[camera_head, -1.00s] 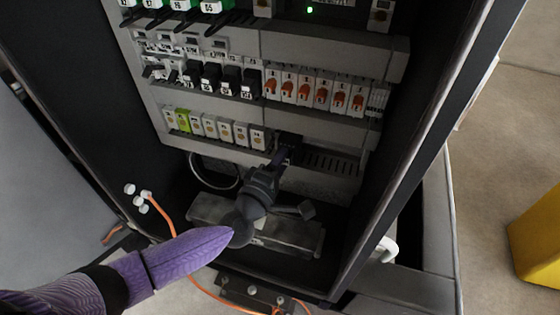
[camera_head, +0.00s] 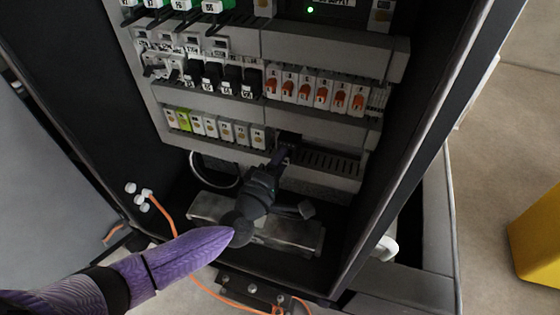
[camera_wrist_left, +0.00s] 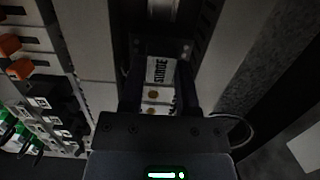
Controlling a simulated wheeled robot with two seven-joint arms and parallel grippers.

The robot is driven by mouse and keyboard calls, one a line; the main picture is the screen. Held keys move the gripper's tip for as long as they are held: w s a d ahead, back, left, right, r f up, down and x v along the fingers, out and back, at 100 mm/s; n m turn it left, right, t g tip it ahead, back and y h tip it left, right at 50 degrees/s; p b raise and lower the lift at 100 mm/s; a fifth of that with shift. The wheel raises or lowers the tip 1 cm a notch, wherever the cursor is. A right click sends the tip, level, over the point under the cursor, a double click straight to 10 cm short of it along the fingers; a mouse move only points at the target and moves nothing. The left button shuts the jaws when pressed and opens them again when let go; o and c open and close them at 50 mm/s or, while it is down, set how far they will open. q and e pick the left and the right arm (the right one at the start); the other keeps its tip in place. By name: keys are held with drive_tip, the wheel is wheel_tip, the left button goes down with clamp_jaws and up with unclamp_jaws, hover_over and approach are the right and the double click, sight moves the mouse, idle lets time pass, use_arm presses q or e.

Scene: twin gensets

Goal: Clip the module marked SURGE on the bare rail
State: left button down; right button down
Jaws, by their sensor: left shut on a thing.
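The module marked SURGE (camera_wrist_left: 160,70) shows its white label between the fingers of my left gripper (camera_wrist_left: 159,88) in the left wrist view. In the head view my left gripper (camera_head: 286,150) reaches into the cabinet, shut on the dark module at the left end of the bare slotted rail (camera_head: 332,163). The gripper hides most of the module there. The module is at or very close to the rail; I cannot tell whether it is seated. My right gripper is not in view.
A row of white and green terminal modules (camera_head: 212,126) lies left of my gripper. Orange-switched breakers (camera_head: 305,90) and black modules (camera_head: 220,78) sit above. A grey block (camera_head: 215,208) lies below. Cabinet walls enclose both sides. An orange cable (camera_head: 160,210) hangs lower left.

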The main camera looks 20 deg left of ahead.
use_arm(q)
drive_tip(key=shift+w, duration=0.3)
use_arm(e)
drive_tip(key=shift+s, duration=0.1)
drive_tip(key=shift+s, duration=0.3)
use_arm(q)
drive_tip(key=shift+w, duration=0.1)
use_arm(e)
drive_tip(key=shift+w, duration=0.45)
use_arm(q)
drive_tip(key=shift+w, duration=0.1)
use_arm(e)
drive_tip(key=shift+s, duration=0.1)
use_arm(q)
drive_tip(key=shift+c, duration=1.9)
unclamp_jaws()
drive_tip(key=shift+o, duration=0.6)
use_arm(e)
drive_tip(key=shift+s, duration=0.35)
